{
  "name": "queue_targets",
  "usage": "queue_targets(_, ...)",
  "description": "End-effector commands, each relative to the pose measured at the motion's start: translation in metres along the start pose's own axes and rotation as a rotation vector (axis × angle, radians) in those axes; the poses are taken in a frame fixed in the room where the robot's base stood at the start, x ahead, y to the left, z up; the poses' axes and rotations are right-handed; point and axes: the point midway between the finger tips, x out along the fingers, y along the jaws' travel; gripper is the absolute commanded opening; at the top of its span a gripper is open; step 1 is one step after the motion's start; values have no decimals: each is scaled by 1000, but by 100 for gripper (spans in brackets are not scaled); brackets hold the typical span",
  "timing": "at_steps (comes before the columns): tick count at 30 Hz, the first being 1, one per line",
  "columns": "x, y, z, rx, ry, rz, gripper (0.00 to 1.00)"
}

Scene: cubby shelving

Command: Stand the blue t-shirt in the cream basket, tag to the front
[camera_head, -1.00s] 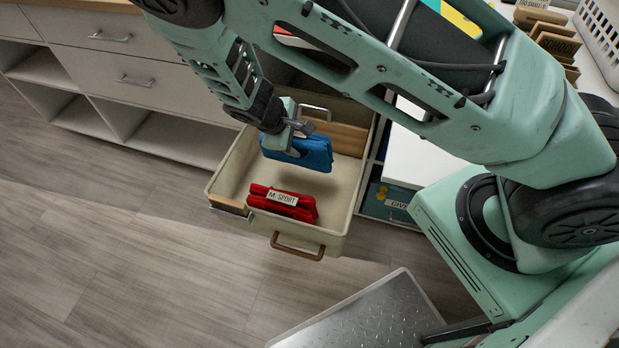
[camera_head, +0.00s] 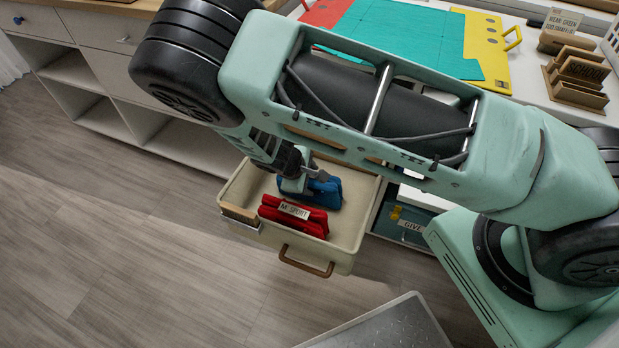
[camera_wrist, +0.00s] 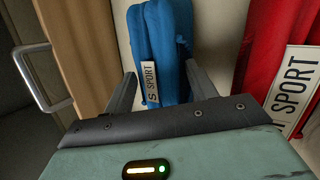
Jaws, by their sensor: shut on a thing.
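The blue t-shirt (camera_head: 325,195) is a folded, padded-looking bundle behind the red one in the cream basket (camera_head: 343,257). My gripper (camera_head: 309,184) is shut on it, low inside the basket. The wrist view shows the blue t-shirt (camera_wrist: 166,35) between my two fingers (camera_wrist: 163,88). Its white tag (camera_wrist: 150,82) reads "S. SPORT" and lies toward the wooden-block side, away from the red bundle. The tag is hidden in the head view. I cannot tell whether the t-shirt touches the basket floor.
A red folded t-shirt (camera_head: 295,220) tagged "M. SPORT" stands at the basket's front; it also shows in the wrist view (camera_wrist: 266,50). A brown handle (camera_head: 306,263) is on the front wall. A bin marked "GIVE" (camera_head: 402,222) stands right.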

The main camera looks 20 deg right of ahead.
Motion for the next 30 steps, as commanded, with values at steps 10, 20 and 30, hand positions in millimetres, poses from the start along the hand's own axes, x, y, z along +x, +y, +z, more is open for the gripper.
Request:
queue_targets(10, 0, 0, 0, 0, -1, 0, 80)
queue_targets(20, -19, 0, 0, -1, 1, 0, 80)
queue_targets(30, -89, 0, -1, 0, 4, 0, 80)
